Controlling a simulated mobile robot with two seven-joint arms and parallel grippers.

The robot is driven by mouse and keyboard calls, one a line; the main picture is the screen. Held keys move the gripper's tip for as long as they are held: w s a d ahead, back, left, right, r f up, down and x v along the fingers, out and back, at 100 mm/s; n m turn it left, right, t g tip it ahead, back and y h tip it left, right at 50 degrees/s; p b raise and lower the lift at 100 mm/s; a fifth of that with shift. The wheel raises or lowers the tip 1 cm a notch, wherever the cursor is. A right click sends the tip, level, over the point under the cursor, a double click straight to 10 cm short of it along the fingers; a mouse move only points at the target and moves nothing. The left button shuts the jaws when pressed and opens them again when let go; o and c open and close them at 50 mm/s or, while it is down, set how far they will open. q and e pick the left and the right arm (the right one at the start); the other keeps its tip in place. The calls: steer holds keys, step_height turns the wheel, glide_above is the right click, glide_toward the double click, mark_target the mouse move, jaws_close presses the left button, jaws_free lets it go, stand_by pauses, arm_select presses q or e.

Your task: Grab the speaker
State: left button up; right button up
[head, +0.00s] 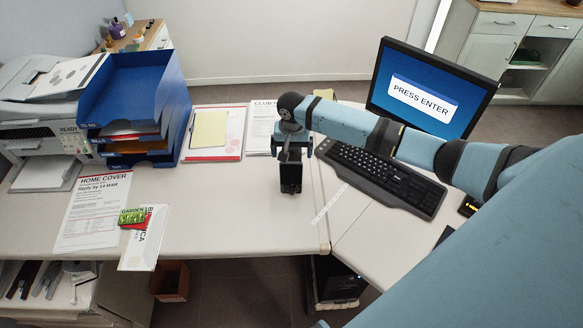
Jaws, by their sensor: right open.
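A small black box-shaped thing (291,178), which looks like the speaker, stands upright on the white desk near its inner corner. My right arm, blue and black, reaches in from the right across the desk. Its gripper (292,150) points down right at the top of the black box and is open. The gripper hides part of the box's top, and I cannot tell whether the fingers touch it. My left gripper is not in view.
A black keyboard (385,178) and a monitor (430,85) reading "PRESS ENTER" are to the right, partly behind my arm. Papers, a blue file tray (172,95) and a printer (40,115) are to the left. The desk left of the box is clear.

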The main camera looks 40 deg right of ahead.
steer(key=shift+f, duration=1.45)
steer(key=shift+w+r, duration=0.1)
jaws_close()
